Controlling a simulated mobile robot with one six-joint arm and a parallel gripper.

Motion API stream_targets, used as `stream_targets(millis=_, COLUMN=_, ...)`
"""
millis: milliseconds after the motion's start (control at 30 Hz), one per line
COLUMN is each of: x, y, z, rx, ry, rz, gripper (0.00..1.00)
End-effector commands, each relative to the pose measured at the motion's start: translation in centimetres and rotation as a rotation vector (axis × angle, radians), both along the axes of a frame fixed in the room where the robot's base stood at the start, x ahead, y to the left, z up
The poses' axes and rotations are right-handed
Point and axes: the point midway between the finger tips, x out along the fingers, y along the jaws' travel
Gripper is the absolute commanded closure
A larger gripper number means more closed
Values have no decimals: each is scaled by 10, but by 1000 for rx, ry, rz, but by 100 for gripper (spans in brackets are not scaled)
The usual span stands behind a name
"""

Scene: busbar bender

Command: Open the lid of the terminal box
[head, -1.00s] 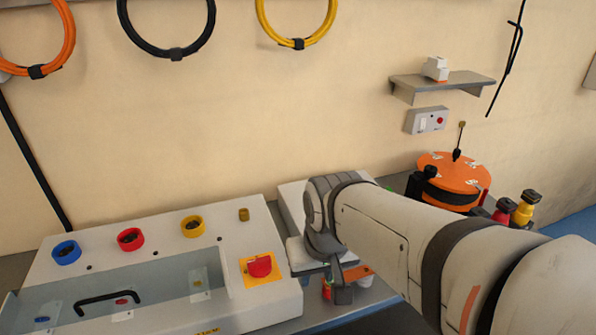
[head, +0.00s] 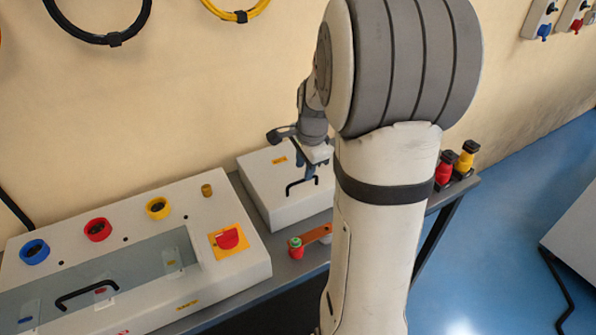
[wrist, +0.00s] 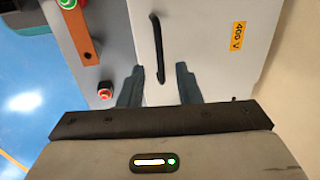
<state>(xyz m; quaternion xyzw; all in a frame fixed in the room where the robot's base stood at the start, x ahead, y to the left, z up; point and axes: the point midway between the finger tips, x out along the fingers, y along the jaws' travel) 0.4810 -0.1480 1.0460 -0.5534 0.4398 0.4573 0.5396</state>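The terminal box (head: 262,196) is a pale box on the bench, right of the larger panel, and its lid is closed. A black bar handle (head: 300,185) sits on the lid. My gripper (head: 312,172) is above the lid, close to the handle. The wrist view shows the lid (wrist: 205,45) from above with the handle (wrist: 158,50) running away from the gripper. My gripper (wrist: 159,76) is open there, its two dark fingers apart on either side of the handle's line. I cannot tell whether they touch the handle.
The larger panel (head: 150,225) has coloured rings, a red switch (head: 228,238) and its own black handle (head: 87,288). A copper-coloured bar (head: 318,233) and a red-green knob (head: 295,247) lie before the box. Red (head: 444,168) and yellow (head: 466,157) plugs stand at the bench's right.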

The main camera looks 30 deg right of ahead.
Motion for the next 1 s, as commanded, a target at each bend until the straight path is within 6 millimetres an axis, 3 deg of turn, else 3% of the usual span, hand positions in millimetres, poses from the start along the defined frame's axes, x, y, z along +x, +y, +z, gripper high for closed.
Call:
stream_targets(millis=233, x=6, y=0, z=-31, rx=0, ry=1, rz=1, gripper=69)
stream_targets(millis=567, x=7, y=0, z=-36, rx=0, ry=0, rz=1, gripper=69)
stream_targets(millis=1000, x=6, y=0, z=-36, rx=-1, ry=0, rz=1, gripper=100)
